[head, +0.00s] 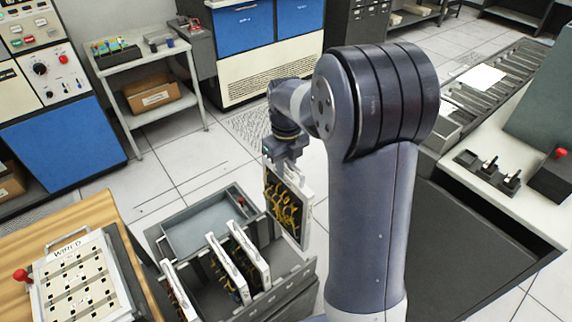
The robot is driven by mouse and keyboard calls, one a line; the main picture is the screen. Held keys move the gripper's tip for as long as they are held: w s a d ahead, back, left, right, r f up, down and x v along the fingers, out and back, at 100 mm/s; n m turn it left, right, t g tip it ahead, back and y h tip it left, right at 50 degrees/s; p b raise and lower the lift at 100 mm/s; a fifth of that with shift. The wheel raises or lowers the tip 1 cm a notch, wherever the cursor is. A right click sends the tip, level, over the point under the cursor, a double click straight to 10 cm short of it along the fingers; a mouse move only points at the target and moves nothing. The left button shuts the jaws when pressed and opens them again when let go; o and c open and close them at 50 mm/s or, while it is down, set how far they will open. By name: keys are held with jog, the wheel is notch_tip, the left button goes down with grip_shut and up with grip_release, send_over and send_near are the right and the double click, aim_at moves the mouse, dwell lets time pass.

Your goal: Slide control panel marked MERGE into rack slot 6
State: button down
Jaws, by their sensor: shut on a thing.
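My gripper (286,157) is shut on the top edge of a control panel (284,207). The panel hangs upright, white-framed with yellow wires on a dark face; no MERGE mark can be read on it. It is held above the right end of a grey rack (295,287). Several other panels stand upright in the rack, among them one at the middle (229,268) and one to its right (250,254). Slot numbers cannot be read, and part of the rack's right end is near my arm. Whether the panel's lower edge touches the rack cannot be told.
An empty grey tray (192,236) adjoins the rack's back. A wooden table (62,217) at left carries a white plugboard panel (82,285) with a red knob. My arm column fills the centre right. A counter with levers (493,172) stands at right.

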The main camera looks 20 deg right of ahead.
aim_at(286, 171)
jog(key=shift+f+b, duration=1.35)
jog(key=shift+f, duration=0.75)
jog(key=shift+f+b, duration=2.25)
jog(key=shift+f, duration=1.25)
notch_tip(286, 171, down, 7)
jog(key=b, duration=0.4)
jog(key=shift+b, duration=0.3)
jog(key=shift+f, duration=0.15)
jog(key=shift+f+b, duration=0.9)
jog(key=shift+f, duration=0.25)
